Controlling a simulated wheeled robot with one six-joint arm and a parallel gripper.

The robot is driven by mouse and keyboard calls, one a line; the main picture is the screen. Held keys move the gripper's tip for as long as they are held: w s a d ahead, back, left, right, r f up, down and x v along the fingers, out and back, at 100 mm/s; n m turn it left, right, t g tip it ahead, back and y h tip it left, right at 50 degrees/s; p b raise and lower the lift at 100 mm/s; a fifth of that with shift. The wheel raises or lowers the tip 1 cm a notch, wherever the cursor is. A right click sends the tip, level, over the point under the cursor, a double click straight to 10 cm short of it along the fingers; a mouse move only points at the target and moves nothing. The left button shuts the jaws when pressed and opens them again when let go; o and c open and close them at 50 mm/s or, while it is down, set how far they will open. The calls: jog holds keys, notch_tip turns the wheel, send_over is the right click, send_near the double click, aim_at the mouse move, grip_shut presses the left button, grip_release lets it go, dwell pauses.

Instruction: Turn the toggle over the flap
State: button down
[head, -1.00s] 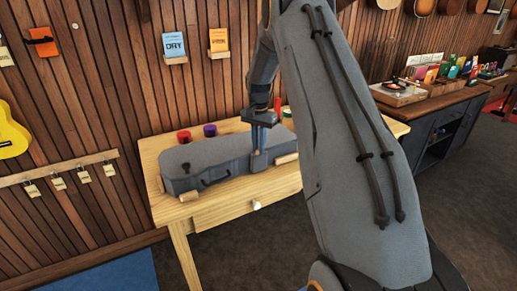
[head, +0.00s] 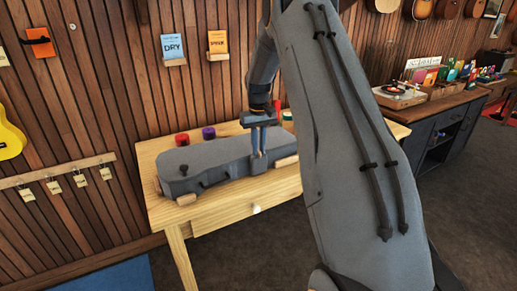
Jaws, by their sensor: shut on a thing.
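A grey ukulele case (head: 208,158) lies on the wooden table, held by wooden blocks. A small dark knob (head: 183,170) shows on its left front side. My gripper (head: 259,160) points down at the right part of the case, with its fingers at the front edge. It is shut on a small part there, which seems to be the toggle. The fingers hide the toggle and the flap, so I cannot tell how the toggle is turned.
The wooden table (head: 222,208) has a drawer with a white knob. A red pot (head: 182,139) and a purple pot (head: 208,132) stand behind the case. A dark cabinet (head: 436,135) with a record player stands to the right.

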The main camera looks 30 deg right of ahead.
jog(key=shift+n, duration=0.6)
jog(key=c, duration=1.7)
grip_release()
jog(key=shift+r+b, duration=1.15)
jog(key=shift+r, duration=2.8)
